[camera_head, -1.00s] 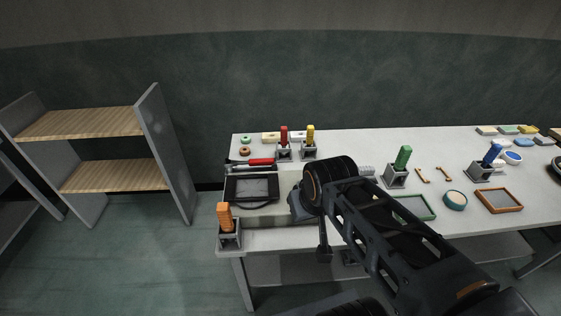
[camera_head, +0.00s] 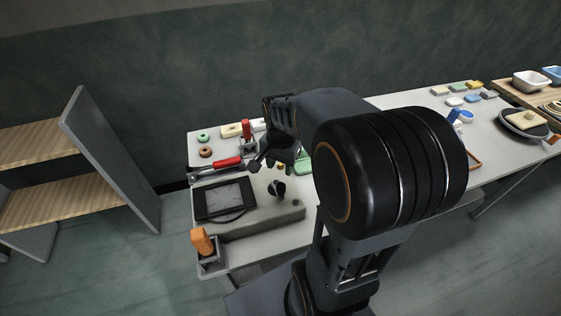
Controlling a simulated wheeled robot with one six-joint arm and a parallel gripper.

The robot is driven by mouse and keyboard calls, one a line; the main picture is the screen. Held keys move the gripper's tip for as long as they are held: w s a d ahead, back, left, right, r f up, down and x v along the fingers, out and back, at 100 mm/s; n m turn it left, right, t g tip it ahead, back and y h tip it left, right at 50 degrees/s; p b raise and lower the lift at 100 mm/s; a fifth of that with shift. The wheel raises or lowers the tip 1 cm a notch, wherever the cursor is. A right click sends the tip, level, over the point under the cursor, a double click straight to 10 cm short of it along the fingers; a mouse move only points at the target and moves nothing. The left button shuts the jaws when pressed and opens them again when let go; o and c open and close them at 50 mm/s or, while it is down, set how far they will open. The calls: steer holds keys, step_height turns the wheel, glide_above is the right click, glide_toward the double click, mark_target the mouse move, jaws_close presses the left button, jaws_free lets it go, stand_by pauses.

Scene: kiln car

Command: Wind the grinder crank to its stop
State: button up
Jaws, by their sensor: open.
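A small dark knob-like part (camera_head: 278,189) stands over the block. It looks like part of the grinder crank, but its arm and stop cannot be made out. My gripper (camera_head: 258,162) is open, pointing down and left above the back of the block, just behind the dark part. It looks empty and apart from that part, though the gap is hard to judge. My own arm hides the table to the right.
A red-handled tool (camera_head: 228,162) lies behind the panel. An orange block in a holder (camera_head: 204,243) stands at the near left corner. A red block in a holder (camera_head: 247,133) is close behind my gripper. A shelf unit (camera_head: 85,200) stands left, across open floor.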

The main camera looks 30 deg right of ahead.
mark_target(281, 185)
steer(key=shift+f+b, duration=3.75)
steer(key=shift+f, duration=0.8)
steer(key=shift+r, duration=0.25)
steer(key=shift+f, duration=0.15)
steer(key=shift+c, duration=0.3)
steer(key=c, duration=0.6)
steer(key=w+a+p, duration=0.1)
steer(key=w+a, duration=0.3)
steer(key=shift+a, duration=0.1)
steer(key=shift+w, duration=0.25)
steer(key=shift+c, duration=0.2)
steer(key=shift+w, duration=0.1)
